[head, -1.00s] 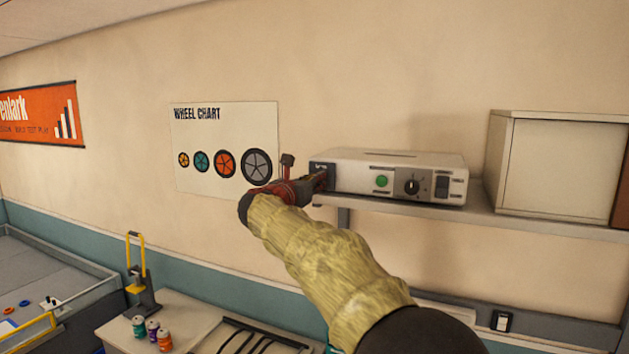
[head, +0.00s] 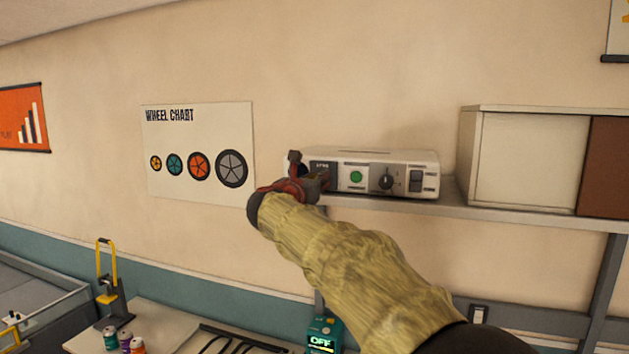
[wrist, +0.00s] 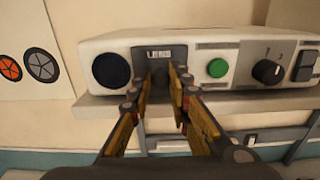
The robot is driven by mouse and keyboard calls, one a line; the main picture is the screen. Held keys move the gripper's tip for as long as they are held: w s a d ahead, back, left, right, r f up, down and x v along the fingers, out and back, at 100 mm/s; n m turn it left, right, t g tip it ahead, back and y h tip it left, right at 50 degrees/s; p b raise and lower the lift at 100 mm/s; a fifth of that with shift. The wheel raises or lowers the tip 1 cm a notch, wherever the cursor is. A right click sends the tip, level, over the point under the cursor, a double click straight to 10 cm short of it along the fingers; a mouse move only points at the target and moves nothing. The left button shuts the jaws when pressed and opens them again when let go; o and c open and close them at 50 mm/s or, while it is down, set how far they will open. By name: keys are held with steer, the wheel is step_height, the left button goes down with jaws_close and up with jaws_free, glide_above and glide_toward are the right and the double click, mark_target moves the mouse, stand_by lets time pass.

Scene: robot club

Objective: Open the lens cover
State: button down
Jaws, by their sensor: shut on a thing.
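A white projector (head: 400,161) stands on a wall shelf, its front facing me. Its dark lens cover (head: 323,168), marked with small lettering, is to the right of the round black lens; in the wrist view the cover (wrist: 160,52) leaves the lens (wrist: 112,70) in plain sight at the left. My gripper (head: 317,184) is at the cover. In the wrist view my gripper (wrist: 161,76) is shut on a part of the cover below the lettering; the fingers hide most of the gripped part.
Right of the cover are a green button (head: 356,177), a black dial (head: 387,181) and a switch (head: 416,181). A cream cabinet (head: 520,160) stands on the shelf (head: 450,209) farther right. The wall left of the projector holds a wheel chart (head: 197,150).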

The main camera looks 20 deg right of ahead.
steer(key=c, duration=1.7)
jaws_free()
steer(key=v, duration=1.2)
